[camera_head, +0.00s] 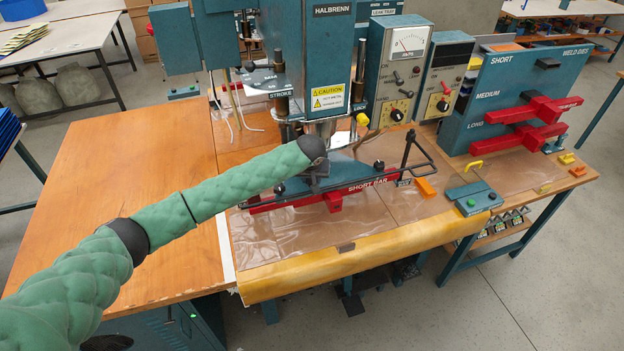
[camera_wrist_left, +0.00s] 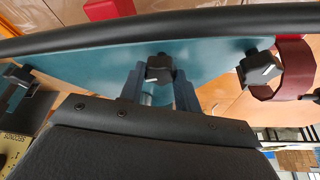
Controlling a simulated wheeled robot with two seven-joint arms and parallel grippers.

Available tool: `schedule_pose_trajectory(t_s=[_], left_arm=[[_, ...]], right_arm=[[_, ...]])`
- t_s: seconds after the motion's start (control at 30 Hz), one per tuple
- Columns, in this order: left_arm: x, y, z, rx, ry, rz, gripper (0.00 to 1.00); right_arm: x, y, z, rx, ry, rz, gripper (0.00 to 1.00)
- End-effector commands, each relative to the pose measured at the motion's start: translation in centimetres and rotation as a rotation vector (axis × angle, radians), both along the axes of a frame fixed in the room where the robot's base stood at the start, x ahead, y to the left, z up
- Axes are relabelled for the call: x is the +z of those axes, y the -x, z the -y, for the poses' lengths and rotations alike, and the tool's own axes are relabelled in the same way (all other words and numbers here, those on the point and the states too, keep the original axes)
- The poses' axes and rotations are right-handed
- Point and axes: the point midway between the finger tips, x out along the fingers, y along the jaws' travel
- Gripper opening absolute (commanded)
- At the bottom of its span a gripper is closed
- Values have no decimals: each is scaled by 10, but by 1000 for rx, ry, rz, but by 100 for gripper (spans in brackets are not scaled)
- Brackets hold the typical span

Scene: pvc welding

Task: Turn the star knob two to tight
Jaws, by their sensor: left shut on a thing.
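My left gripper (camera_head: 317,184) reaches down over the teal plate above the red short bar (camera_head: 345,193). In the left wrist view its two fingers (camera_wrist_left: 160,90) are shut on a dark star knob (camera_wrist_left: 159,68), the middle one of three on the teal plate (camera_wrist_left: 205,62). This fits star knob two, though no label on it is readable. Another star knob (camera_head: 279,188) is left of the gripper and one (camera_head: 379,165) is right of it. In the head view my gripper hides the middle knob. How tight it is cannot be told. My right gripper is not in view.
A black rail (camera_wrist_left: 130,28) runs close past the fingers. The teal press head (camera_head: 331,60) stands just behind the gripper. Clear sheet (camera_head: 275,240) covers the table front. Red bars sit in the rack (camera_head: 530,110) at right. The wooden table (camera_head: 110,220) is bare at left.

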Motion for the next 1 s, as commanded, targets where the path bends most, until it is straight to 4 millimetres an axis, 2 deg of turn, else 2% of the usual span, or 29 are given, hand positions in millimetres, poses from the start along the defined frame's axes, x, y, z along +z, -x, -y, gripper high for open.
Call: schedule_pose_trajectory(t_s=[1.0], left_arm=[[0,-4,-6,-931,2,1,10]], right_arm=[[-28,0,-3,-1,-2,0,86]])
